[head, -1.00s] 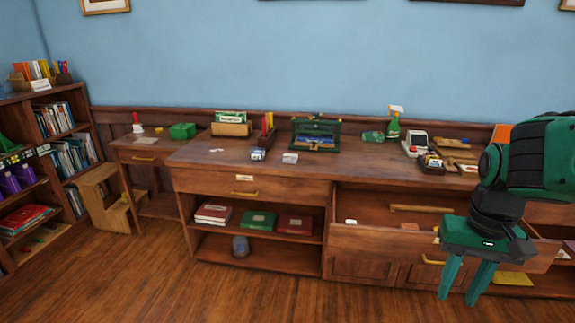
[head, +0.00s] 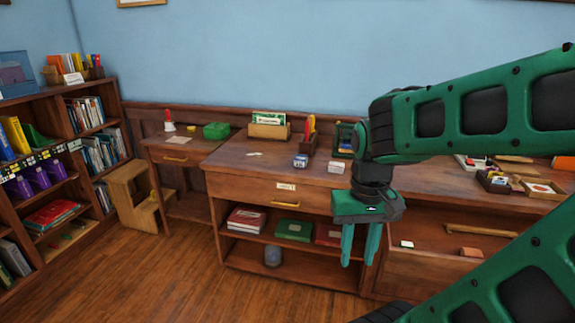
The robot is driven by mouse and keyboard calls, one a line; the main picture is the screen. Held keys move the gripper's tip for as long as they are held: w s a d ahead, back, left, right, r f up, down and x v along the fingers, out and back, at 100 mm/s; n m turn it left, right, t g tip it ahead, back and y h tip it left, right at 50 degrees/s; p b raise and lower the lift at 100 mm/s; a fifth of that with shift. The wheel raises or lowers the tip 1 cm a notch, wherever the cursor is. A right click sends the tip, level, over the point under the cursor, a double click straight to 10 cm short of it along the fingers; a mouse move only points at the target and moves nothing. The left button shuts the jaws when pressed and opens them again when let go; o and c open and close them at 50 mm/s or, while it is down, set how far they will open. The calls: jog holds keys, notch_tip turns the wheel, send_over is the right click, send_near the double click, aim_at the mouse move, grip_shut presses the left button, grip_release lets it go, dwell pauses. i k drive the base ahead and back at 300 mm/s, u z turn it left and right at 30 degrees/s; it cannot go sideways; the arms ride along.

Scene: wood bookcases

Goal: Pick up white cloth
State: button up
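I cannot clearly make out a white cloth. Small pale flat things that could be it are a pale piece (head: 179,141) on the low side desk, a thin white piece (head: 254,154) on the long counter, and a small white block-like thing (head: 406,244) in the open drawer. My gripper (head: 358,262) points down in front of the counter, right of the middle of the view. Its two green fingers are apart with nothing between them. My arm hides part of the counter and the drawer.
The long wooden counter (head: 225,158) carries a card box (head: 268,131) and small boxes. The drawer (head: 425,275) stands open at the right. A wooden step stool (head: 134,200) and bookcase (head: 62,150) stand left. The floor (head: 170,265) in front is clear.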

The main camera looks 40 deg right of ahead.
aim_at(334, 167)
jog(key=i, duration=1)
jog(key=z, duration=0.8)
jog(key=i, duration=0.65)
jog(key=z, duration=0.5)
